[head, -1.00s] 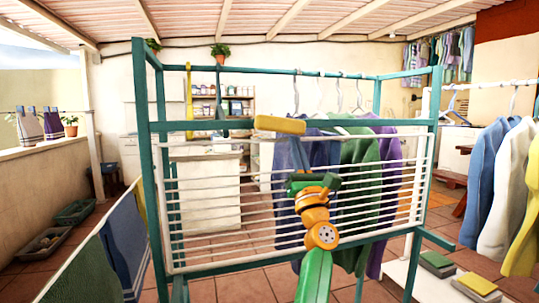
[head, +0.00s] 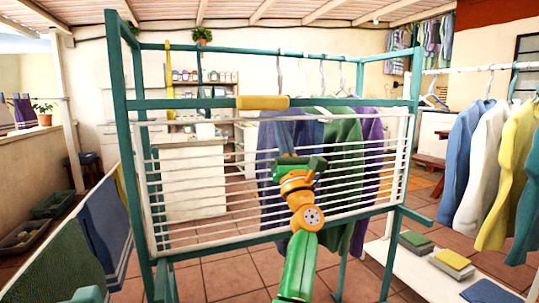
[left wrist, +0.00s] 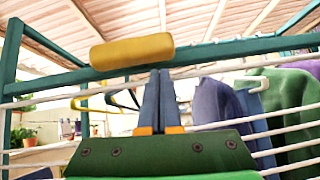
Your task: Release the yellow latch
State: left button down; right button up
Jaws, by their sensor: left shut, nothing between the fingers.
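The yellow latch (head: 262,102) is a rounded bar lying level along the teal crossbar of the drying frame, just above the top edge of the white wire rack (head: 149,190). The latch also shows in the left wrist view (left wrist: 132,51), tilted a little there. My left gripper (head: 302,162) is in front of the rack, below and right of the latch in the head view. In the left wrist view its fingers (left wrist: 160,74) are shut and empty, with tips just under the latch's right end. I cannot tell whether they touch it. My right gripper is not in view.
The teal frame (head: 135,200) surrounds the rack. Blue, green and purple garments (head: 340,140) hang behind its bars. A rail of clothes (head: 495,170) stands at right above a white shelf with folded cloths (head: 452,259). Towels (head: 103,225) hang at left.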

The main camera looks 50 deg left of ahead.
pick_arm(q)
jog(key=w+a+f+b+v, duration=0.1)
jog(key=b+v, duration=0.1)
jog(key=v, duration=0.9)
jog(key=shift+d+f+b, duration=0.15)
jog(key=shift+f+b, duration=0.2)
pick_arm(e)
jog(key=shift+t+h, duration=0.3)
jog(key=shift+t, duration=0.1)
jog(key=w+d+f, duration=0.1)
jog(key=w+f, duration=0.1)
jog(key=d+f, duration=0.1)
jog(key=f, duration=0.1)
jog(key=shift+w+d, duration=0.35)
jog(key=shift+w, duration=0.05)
pick_arm(q)
jog(key=shift+s, duration=0.1)
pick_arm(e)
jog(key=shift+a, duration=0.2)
